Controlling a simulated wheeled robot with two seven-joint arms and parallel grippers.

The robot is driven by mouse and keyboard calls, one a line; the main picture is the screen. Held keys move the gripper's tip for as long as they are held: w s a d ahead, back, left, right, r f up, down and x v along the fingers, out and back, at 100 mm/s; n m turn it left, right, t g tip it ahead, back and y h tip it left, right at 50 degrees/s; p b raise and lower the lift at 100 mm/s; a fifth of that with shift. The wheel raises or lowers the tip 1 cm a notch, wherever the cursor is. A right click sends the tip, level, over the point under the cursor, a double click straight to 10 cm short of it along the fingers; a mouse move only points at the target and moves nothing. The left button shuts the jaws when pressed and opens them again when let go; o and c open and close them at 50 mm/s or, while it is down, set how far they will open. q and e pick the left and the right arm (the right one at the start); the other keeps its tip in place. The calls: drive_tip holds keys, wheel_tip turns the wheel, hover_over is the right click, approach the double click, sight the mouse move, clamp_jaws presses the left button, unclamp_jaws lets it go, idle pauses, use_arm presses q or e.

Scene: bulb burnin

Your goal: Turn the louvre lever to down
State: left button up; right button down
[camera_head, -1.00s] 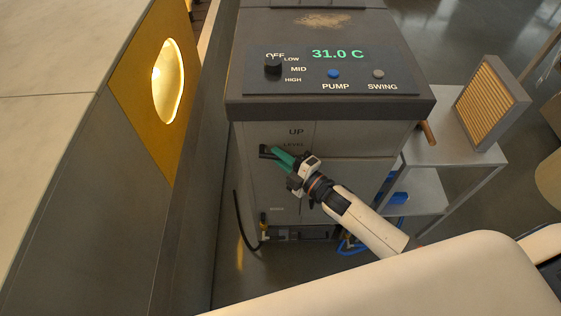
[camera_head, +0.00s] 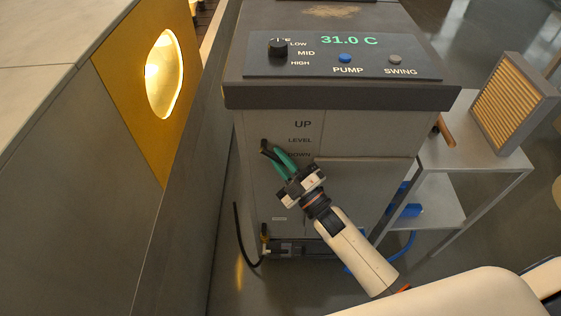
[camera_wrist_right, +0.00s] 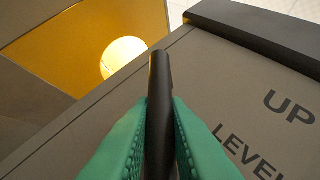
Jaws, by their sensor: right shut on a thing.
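The louvre lever (camera_head: 266,148) is a dark bar on the grey front of the cooler, left of the labels UP, LEVEL and DOWN. It slants down to the right from its left end, and my gripper hides its outer part. My right gripper (camera_head: 284,163) has green fingers and is shut on the lever, partly covering the DOWN label. In the right wrist view the lever (camera_wrist_right: 158,110) stands between the two green fingers, touching both. My left gripper is not in view.
The cooler top (camera_head: 340,95) overhangs the lever panel and carries a knob (camera_head: 278,48), PUMP and SWING buttons and a 31.0 C display. A grey wall with a yellow panel (camera_head: 120,75) stands close on the left. A side table (camera_head: 455,155) holds a slatted filter (camera_head: 505,105).

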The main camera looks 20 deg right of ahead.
drive_tip(key=shift+f, duration=0.1)
drive_tip(key=c, duration=1.4)
unclamp_jaws()
drive_tip(key=b+v, duration=0.2)
drive_tip(key=v, duration=1)
